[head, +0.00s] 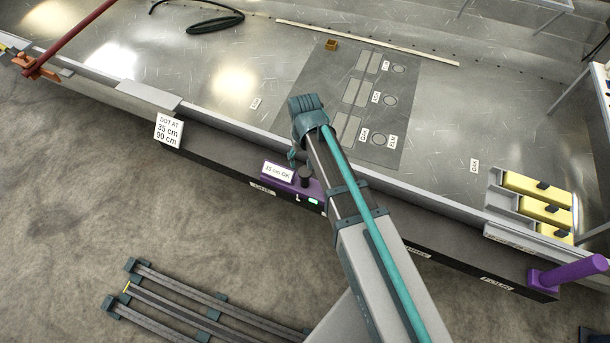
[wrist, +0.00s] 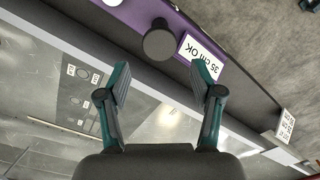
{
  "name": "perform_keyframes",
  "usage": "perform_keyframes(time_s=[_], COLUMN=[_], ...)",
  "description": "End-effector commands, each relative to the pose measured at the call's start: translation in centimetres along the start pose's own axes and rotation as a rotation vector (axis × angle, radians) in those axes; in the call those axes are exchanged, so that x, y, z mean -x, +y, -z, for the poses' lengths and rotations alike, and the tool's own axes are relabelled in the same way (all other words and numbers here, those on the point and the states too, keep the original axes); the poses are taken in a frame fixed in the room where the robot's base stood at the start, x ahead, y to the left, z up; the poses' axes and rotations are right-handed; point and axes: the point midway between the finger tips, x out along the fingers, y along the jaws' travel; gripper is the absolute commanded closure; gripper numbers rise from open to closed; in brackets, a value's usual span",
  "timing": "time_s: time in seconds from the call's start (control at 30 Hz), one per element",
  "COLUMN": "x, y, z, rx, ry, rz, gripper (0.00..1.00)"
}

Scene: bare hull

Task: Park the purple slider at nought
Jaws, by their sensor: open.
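The purple slider (head: 312,189) sits on the dark rail (head: 228,154) along the front edge of the hull, with a black knob (head: 305,175) standing on it. It carries a white label reading "35 cm OK" and a small green light. In the wrist view the slider (wrist: 181,24) lies beyond my fingertips, and its round black knob (wrist: 159,42) shows just ahead of the gap between them. My gripper (wrist: 160,70) is open and empty, apart from the knob. In the head view my arm partly hides the gripper and the slider's right side.
A white sign (head: 169,130) reading "DOT AT 35 cm 90 cm" stands on the left. A purple cylinder (head: 570,272) is at the rail's right end. Yellow blocks (head: 544,210) sit in a rack at right.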

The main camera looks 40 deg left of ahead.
Motion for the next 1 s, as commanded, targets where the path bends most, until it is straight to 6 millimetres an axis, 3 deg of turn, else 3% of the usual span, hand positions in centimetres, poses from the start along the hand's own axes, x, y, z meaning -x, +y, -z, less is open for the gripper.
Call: perform_keyframes(time_s=[0.17,0.6,0.8,1.0], x=[-1.7,-8.4,-10.1,-10.5], y=[0.0,0.1,0.1,0.1], z=[-0.1,-0.1,-0.1,-0.1], rx=[-0.002,-0.002,-0.002,-0.002], ry=[-0.003,-0.002,-0.001,0.0], rz=[0.0,0.0,0.0,0.0], gripper=[0.34,0.34,0.34,0.34])
